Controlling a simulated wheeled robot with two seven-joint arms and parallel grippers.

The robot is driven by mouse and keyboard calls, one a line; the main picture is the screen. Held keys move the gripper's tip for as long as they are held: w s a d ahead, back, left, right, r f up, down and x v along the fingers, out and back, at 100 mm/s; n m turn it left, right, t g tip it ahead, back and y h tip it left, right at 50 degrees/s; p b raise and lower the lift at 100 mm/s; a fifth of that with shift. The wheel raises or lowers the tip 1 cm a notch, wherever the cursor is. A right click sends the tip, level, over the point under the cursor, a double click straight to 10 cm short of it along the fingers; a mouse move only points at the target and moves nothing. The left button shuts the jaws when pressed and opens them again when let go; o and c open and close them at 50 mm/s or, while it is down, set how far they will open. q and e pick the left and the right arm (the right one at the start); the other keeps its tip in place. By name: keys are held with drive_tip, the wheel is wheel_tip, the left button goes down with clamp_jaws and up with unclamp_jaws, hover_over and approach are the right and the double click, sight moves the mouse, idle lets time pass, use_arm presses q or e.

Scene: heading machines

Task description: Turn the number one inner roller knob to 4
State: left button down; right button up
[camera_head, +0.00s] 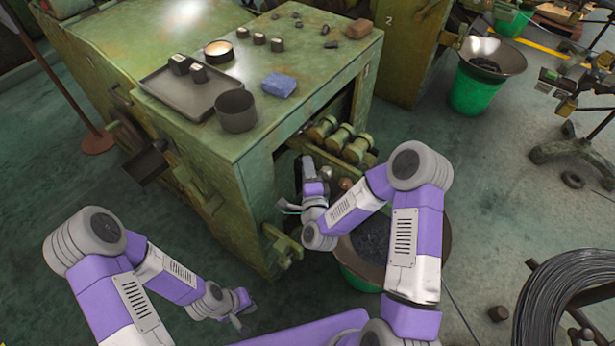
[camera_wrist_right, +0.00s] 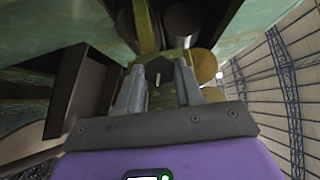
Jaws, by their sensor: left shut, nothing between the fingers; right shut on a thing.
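The green heading machine (camera_head: 255,155) stands in the middle of the head view, with several olive rollers (camera_head: 340,138) in its open side recess. My right gripper (camera_head: 308,172) reaches into this recess, below and left of the rollers. In the right wrist view, its two grey fingers (camera_wrist_right: 159,82) are shut on an olive-green part with a dark bolt head, which looks like the roller knob (camera_wrist_right: 158,68). The knob's number marks cannot be read. My left gripper (camera_head: 243,303) is shut and empty, low over the floor at the lower left.
A tray (camera_head: 178,100), a dark cup (camera_head: 236,112) and a blue block (camera_head: 279,85) are on the machine top. A green bucket with a wide dark rim (camera_head: 440,225) stands under my right arm. A wire coil (camera_head: 570,295) is at the lower right.

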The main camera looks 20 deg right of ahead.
drive_tip(key=shift+f+m+t+h+b, duration=0.25)
drive_tip(key=shift+m+t+b, duration=0.2)
drive_tip(key=shift+m+t, duration=0.4)
drive_tip(key=shift+r+m, duration=0.1)
drive_tip(key=shift+m, duration=0.15)
drive_tip(key=o, duration=0.8)
drive_tip(key=shift+c, duration=0.2)
drive_tip(key=v, duration=0.7)
drive_tip(key=shift+s, duration=0.25)
drive_tip(key=shift+a, duration=0.1)
